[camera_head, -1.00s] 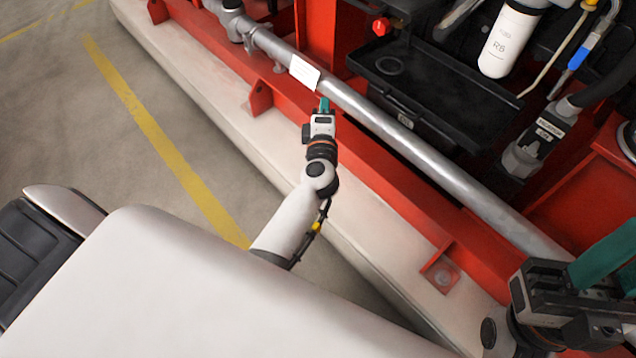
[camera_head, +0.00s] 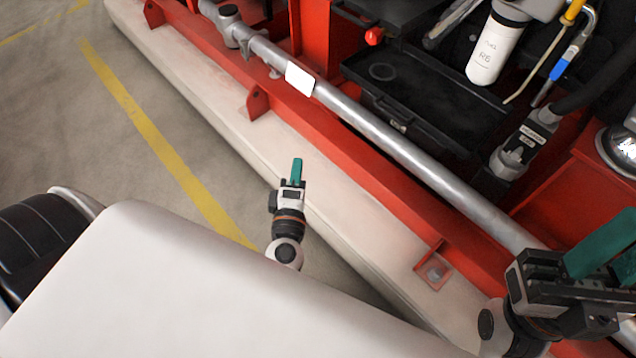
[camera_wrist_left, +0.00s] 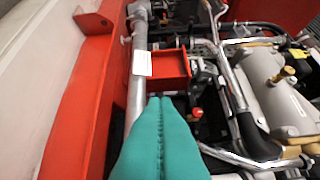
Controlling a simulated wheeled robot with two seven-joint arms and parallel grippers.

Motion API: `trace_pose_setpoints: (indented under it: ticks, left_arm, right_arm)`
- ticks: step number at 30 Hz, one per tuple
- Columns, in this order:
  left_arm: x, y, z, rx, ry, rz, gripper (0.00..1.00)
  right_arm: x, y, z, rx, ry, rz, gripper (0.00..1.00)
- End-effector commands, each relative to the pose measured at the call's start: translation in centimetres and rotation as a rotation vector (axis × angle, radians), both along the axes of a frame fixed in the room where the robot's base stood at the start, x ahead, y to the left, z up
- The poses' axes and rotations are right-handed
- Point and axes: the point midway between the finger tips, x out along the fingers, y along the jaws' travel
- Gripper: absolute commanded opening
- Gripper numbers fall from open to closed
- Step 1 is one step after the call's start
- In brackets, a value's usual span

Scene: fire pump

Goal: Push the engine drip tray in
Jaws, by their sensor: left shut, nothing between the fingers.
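The engine drip tray (camera_head: 430,98) is a shallow black tray with a round ring mark near its left end. It sits under the engine, behind the long grey pipe and the red frame rail. My left gripper (camera_head: 297,160) is shut and empty, over the pale plinth on the near side of the rail, apart from the tray. Its teal fingers (camera_wrist_left: 161,100) lie together in the left wrist view, where I cannot make out the tray. My right gripper (camera_head: 600,250) is at the lower right edge, partly cut off; its finger opening is unclear.
The grey pipe (camera_head: 375,130) with a white label (camera_head: 300,79) runs between my left gripper and the tray. The red rail (camera_head: 340,150) lies below it. A white filter (camera_head: 496,47) and hoses hang above the tray. Open floor with a yellow line (camera_head: 150,130) is at left.

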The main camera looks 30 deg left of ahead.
Motion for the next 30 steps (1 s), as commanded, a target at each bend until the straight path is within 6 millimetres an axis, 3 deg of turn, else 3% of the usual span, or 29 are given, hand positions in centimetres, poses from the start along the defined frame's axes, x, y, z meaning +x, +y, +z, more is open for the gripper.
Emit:
trace_pose_setpoints:
  ticks: [1, 18, 24, 30]
  left_arm:
    - [0.1, -0.4, 0.9, 0.029, 0.023, -0.022, 0.00]
    - [-0.2, -4.5, -0.7, 0.346, 0.268, -0.282, 0.00]
    - [-0.8, -5.3, -1.6, 0.415, 0.328, -0.347, 0.00]
    - [-1.1, -5.6, -2.2, 0.443, 0.353, -0.375, 0.00]
  right_arm:
    - [0.0, 0.0, 1.9, 0.000, 0.000, 0.000, 0.33]
    - [0.0, 0.0, 11.0, 0.000, 0.000, 0.000, 0.33]
    - [0.0, 0.0, 12.8, 0.000, 0.000, 0.000, 0.33]
    - [0.0, 0.0, 13.3, 0.000, 0.000, 0.000, 0.33]
